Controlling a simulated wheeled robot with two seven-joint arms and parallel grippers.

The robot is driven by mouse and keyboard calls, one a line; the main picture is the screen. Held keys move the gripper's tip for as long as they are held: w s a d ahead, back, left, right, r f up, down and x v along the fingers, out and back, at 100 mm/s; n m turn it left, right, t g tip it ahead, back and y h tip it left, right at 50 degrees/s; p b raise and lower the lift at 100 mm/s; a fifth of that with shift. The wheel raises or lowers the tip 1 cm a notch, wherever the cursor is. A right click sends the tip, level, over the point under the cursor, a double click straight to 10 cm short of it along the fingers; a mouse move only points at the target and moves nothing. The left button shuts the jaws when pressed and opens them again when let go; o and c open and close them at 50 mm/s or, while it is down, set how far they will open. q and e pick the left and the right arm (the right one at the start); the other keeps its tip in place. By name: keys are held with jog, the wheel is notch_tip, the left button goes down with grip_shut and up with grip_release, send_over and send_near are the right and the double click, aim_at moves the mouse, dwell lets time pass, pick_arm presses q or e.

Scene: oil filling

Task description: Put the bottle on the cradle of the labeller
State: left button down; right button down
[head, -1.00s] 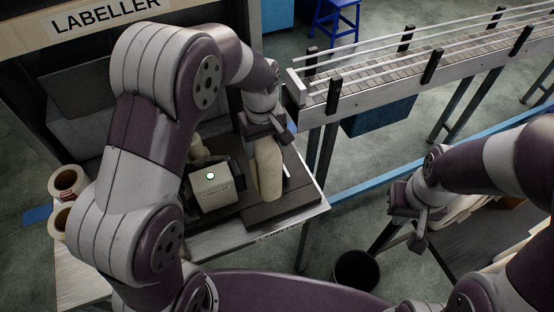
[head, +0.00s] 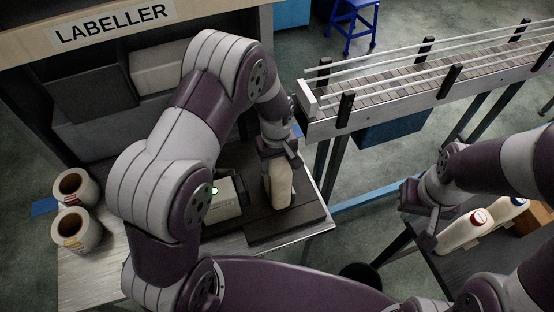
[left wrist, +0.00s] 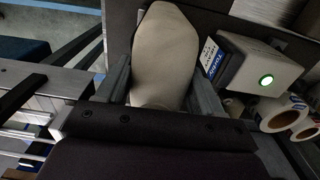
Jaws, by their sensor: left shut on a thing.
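The beige bottle (head: 279,187) is over the dark base plate (head: 290,224) of the labeller, to the right of the labeller's box (head: 226,200) with its lit green button. My left gripper (head: 279,154) is shut on the bottle from above. In the left wrist view the bottle (left wrist: 165,50) lies between the two fingers, with the labeller box (left wrist: 262,65) to its right. The cradle is hidden behind the bottle and gripper, so I cannot tell whether the bottle touches it. My right gripper (head: 424,215) hangs at the right, away from the labeller; its opening is unclear.
Two label rolls (head: 76,215) stand at the table's left. A conveyor with rails (head: 400,88) runs behind, close to my left gripper. Two white bottles with red and blue caps (head: 467,230) lie on a dark table at the right. A blue stool (head: 352,25) stands at the back.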

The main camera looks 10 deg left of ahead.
pick_arm(q)
jog(key=shift+w+f, duration=0.1)
jog(key=shift+f, duration=0.3)
jog(key=shift+c, duration=0.8)
grip_release()
